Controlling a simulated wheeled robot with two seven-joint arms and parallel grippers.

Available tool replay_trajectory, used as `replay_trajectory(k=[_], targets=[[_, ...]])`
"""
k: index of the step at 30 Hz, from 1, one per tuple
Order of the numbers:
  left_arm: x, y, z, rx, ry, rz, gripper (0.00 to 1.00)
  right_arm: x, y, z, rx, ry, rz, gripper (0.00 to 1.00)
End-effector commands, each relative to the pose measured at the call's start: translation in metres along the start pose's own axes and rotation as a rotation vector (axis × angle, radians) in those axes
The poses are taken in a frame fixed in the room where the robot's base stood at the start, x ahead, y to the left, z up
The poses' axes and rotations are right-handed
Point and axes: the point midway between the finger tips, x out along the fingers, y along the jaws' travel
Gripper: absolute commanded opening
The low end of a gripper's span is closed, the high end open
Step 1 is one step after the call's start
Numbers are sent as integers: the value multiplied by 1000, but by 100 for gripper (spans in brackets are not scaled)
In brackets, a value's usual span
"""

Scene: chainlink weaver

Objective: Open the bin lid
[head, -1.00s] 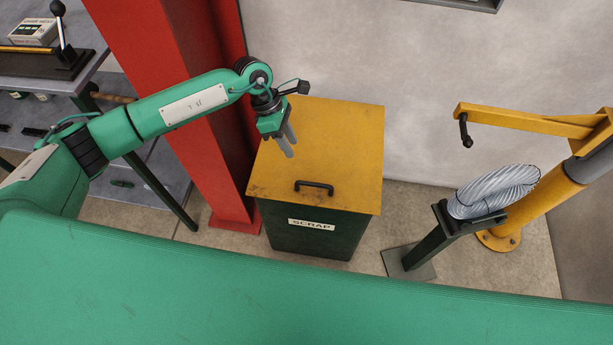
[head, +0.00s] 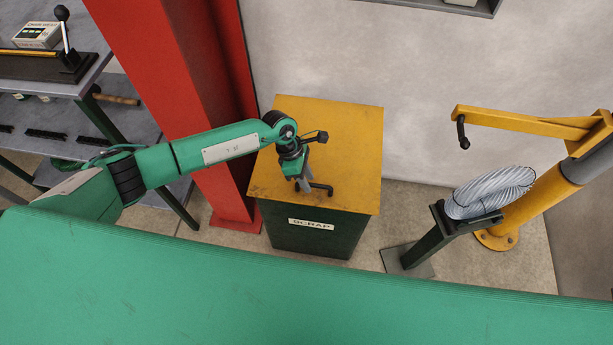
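The scrap bin (head: 310,238) is dark green with a white SCRAP label on its front. Its yellow lid (head: 345,140) lies flat and closed on top. A black handle (head: 322,188) sits near the lid's front edge, partly hidden by my gripper. My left gripper (head: 304,188) points down over the lid at the handle's left part. Its fingers overlap the handle in the picture, but I cannot tell whether they touch or grip it. My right gripper is not in view.
A red column (head: 185,110) stands close left of the bin. A workbench (head: 90,75) with tools is at far left. At right are a stand with a wire coil (head: 490,192) and a yellow crane (head: 540,125). Floor right of the bin is clear.

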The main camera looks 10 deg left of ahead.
Motion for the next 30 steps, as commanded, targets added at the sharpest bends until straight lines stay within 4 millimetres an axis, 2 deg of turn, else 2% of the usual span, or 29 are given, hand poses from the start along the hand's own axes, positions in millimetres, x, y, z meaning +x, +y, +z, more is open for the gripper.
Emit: replay_trajectory(k=[6, 11, 12, 19, 23, 26, 30], targets=[[0, 0, 0, 0, 0, 0, 34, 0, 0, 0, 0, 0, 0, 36], [0, 0, 0, 0, 0, 0, 3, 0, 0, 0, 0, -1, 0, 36], [0, 0, 0, 0, 0, 0, 0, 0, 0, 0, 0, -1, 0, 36], [-1, 0, 1, -1, 0, -2, 0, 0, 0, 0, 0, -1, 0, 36], [-10, 1, 4, -8, 0, -18, 0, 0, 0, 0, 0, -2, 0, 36], [-23, 3, 10, -21, -1, -49, 0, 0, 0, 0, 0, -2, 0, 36], [-52, 7, 22, -49, 0, -120, 0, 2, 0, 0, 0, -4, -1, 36]])
